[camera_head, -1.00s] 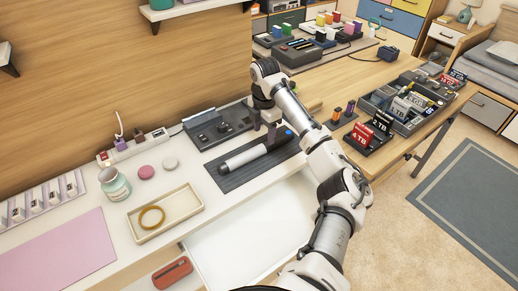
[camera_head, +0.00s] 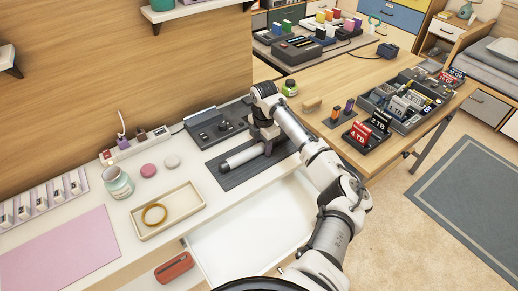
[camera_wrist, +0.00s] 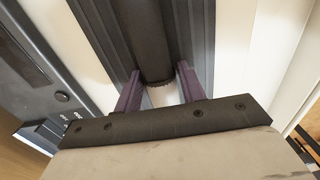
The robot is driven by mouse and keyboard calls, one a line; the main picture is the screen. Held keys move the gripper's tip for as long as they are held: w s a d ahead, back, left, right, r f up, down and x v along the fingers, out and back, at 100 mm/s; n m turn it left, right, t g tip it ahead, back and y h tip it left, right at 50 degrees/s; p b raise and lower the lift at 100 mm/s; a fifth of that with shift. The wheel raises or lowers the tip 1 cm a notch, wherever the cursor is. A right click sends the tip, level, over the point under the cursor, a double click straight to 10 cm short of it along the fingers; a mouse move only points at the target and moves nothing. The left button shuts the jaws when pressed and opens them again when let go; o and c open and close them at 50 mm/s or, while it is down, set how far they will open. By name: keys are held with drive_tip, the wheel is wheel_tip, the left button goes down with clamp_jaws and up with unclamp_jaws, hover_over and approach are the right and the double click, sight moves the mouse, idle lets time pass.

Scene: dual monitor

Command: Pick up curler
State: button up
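The curler (camera_head: 242,157) is a cylinder with a pale barrel and a dark part, lying on a dark ribbed mat (camera_head: 228,180) on the white desk. In the wrist view its dark section (camera_wrist: 155,40) runs down from the top edge and ends between my fingers. My gripper (camera_wrist: 158,88) is open, with one purple finger on each side of the curler and small gaps visible. In the head view my gripper (camera_head: 268,148) is low over the curler, and my wrist hides part of it.
A dark control box (camera_head: 214,124) stands behind the mat. A cream tray (camera_head: 167,224) with a yellow ring, a jar (camera_head: 118,183) and two round discs are to the left. An open white drawer (camera_head: 250,230) is below. A green jar (camera_head: 290,88) stands behind my arm.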

drive_tip(key=c, duration=0.7)
clamp_jaws()
drive_tip(key=shift+r, duration=0.15)
